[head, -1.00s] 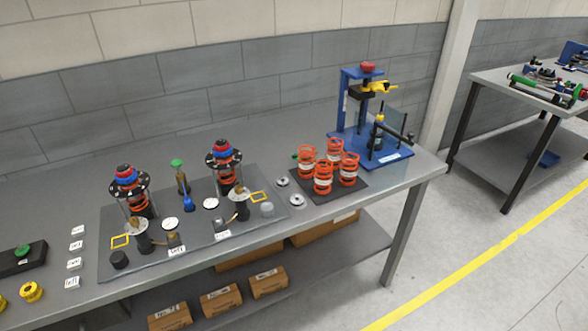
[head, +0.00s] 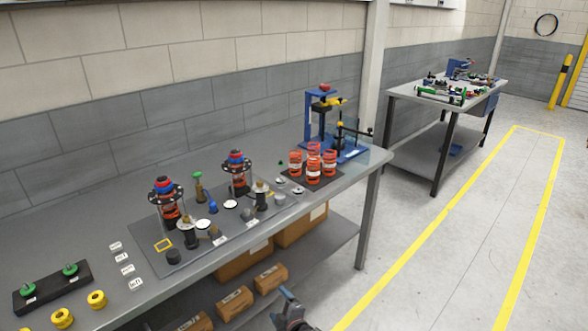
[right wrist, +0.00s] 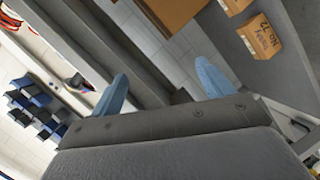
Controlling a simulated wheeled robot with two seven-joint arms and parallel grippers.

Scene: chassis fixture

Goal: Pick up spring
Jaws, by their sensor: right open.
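Several orange coil springs (head: 313,163) stand upright in a cluster on a dark mat (head: 318,183) at the right part of the workbench (head: 215,240) in the head view. My right gripper (head: 286,294) is low at the bottom of the head view, in front of the bench and below its top, well apart from the springs. In the right wrist view its two light-blue fingers (right wrist: 162,88) are spread apart with nothing between them. My left gripper is not in view.
A blue press (head: 328,130) stands behind the springs. Two spring assemblies (head: 167,198) and small parts sit on a mat to the left. Cardboard boxes (head: 235,303) lie on the shelf below. A second table (head: 440,110) stands at right, with clear floor between.

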